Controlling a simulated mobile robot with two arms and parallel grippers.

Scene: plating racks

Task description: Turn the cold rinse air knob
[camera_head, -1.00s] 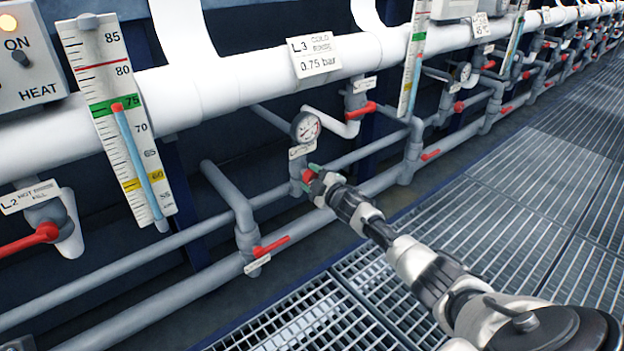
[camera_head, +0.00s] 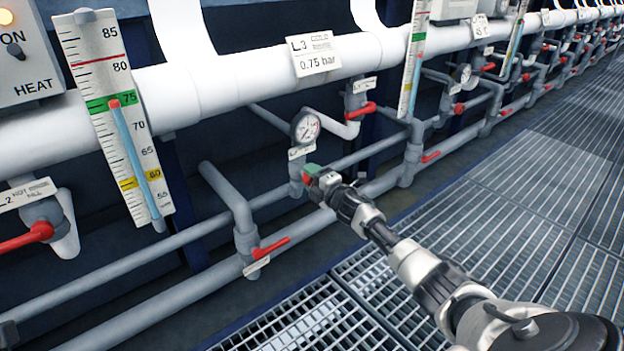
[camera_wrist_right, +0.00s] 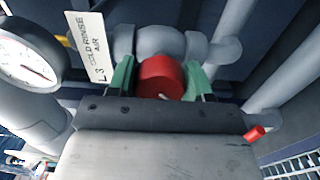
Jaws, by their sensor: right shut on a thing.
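The cold rinse air knob is a red round knob (camera_wrist_right: 161,77) on a grey valve body, with a tag (camera_wrist_right: 90,58) reading "L3 COLD RINSE AIR" beside it in the right wrist view. My right gripper (camera_wrist_right: 162,80) is shut on the knob, with one green finger on each side of it. In the head view my right gripper (camera_head: 313,176) is at the valve under the gauge (camera_head: 306,127) and mostly hides the knob. The gauge also shows in the wrist view (camera_wrist_right: 28,58). A sign (camera_head: 314,55) above reads "L3 cold rinse, 0.75 bar". My left gripper is out of view.
Red lever handles sit nearby, one at lower left (camera_head: 268,247) and one at upper right (camera_head: 361,110). Grey pipes (camera_head: 215,182) run behind and below the gripper. Grating floor (camera_head: 480,250) lies open at the right.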

